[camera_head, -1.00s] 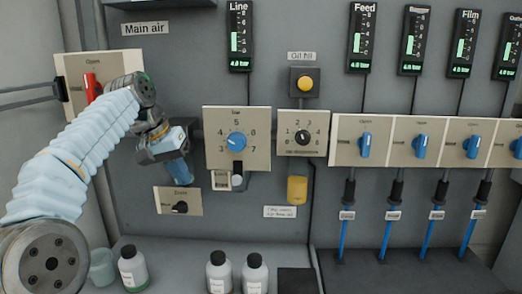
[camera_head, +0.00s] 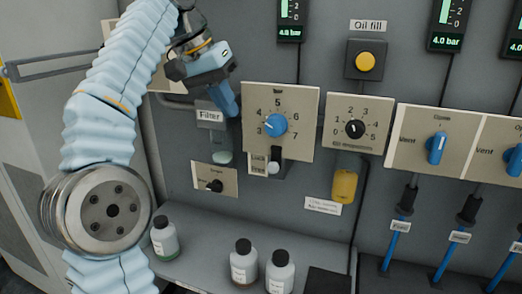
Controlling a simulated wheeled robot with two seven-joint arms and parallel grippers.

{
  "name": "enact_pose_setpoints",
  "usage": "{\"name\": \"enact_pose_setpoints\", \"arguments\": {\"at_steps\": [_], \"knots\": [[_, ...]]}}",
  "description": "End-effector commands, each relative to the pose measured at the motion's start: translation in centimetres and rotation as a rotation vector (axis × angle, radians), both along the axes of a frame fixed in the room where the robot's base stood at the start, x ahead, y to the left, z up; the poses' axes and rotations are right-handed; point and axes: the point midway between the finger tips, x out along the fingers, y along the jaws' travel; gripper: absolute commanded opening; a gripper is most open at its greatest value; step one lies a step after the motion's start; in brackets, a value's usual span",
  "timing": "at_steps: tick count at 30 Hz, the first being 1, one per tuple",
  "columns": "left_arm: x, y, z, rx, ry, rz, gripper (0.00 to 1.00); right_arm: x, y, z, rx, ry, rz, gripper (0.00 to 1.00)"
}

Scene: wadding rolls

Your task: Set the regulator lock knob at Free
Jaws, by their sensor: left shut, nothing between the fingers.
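The regulator lock knob (camera_head: 274,168) is a small pale knob on a dark mount just below the regulator panel (camera_head: 297,101). Beside it, on its left, is a small plate reading Lock above and Free below. The pale tip is about level with the lower word; its exact setting is hard to tell. The blue regulator dial (camera_head: 275,125) sits above it. My left gripper (camera_head: 231,108) is shut and empty, its blue fingers pointing down just left of the regulator panel, above and left of the lock knob. My right gripper is out of view.
A Filter label (camera_head: 209,117) and a black drain knob (camera_head: 215,186) are at left. The oil panel (camera_head: 371,112) and yellow Oil fill button (camera_head: 366,61) are at right. Bottles (camera_head: 244,262) stand on the ledge below. The wall under the lock knob is clear.

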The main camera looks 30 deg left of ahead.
Motion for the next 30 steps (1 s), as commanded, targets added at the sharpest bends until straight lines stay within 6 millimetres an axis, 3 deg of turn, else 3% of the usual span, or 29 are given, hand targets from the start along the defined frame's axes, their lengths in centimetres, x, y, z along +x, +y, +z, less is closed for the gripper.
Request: {"name": "enact_pose_setpoints", "arguments": {"at_steps": [15,21,30], "knots": [[3.3,-2.6,-8.6,-0.001,0.002,-0.003,0.0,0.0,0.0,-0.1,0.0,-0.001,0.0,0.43],[3.8,-4.5,-10.1,-0.001,0.001,-0.001,0.0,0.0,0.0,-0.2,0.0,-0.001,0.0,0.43],[4.0,-5.1,-10.5,0.0,0.0,0.0,0.0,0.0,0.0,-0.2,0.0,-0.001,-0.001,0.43]]}}
